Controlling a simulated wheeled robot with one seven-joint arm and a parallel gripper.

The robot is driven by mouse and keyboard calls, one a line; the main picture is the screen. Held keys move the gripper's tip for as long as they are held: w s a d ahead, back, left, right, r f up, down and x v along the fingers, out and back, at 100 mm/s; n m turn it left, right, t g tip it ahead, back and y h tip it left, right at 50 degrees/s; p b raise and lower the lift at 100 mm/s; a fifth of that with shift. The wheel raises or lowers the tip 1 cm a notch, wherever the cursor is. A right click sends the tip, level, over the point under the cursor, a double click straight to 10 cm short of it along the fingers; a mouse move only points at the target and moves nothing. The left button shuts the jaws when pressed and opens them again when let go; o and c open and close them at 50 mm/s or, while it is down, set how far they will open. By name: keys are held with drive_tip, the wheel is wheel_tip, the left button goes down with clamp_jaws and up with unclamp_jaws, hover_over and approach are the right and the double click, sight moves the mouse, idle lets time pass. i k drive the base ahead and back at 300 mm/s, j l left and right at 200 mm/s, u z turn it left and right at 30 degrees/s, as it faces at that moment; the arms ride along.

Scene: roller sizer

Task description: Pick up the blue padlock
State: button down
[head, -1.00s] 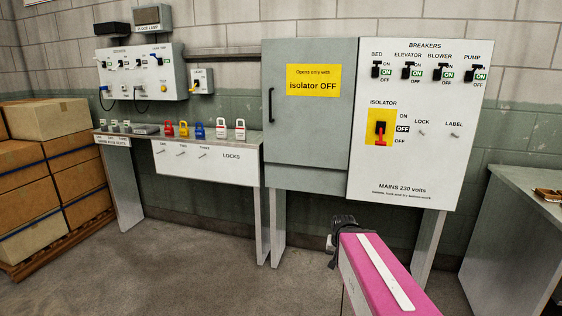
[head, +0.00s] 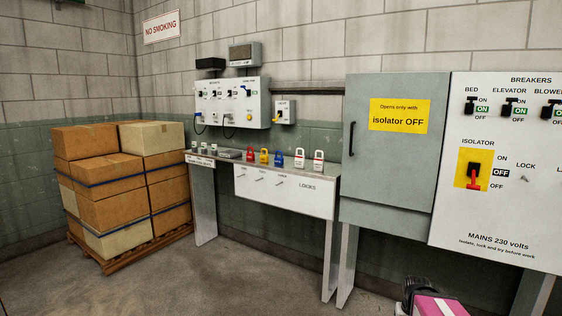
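The blue padlock (head: 280,158) stands upright on the narrow shelf (head: 222,164) above the white LOCKS panel. A yellow padlock (head: 264,156) is just left of it, and a white padlock (head: 299,158) is just right of it. A red padlock (head: 250,154) and a second white padlock (head: 319,160) stand further out in the same row. My gripper (head: 418,288) shows only partly at the bottom edge, dark and beside the pink part of my arm, well to the right of and apart from the padlocks. Its fingers cannot be made out.
Stacked boxes (head: 118,186) on a pallet stand at left. A grey cabinet (head: 388,150) and a white breaker panel (head: 500,170) rise right of the shelf. A control box (head: 232,102) hangs above the shelf. The floor (head: 215,280) before the shelf is clear.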

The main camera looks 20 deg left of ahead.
sight(277, 160)
drive_tip(key=i+j+z, duration=0.15)
drive_tip(key=j, duration=0.45)
drive_tip(key=j+z, duration=0.15)
drive_tip(key=j, duration=0.45)
drive_tip(key=i+j+z, duration=0.1)
drive_tip(key=j, duration=0.5)
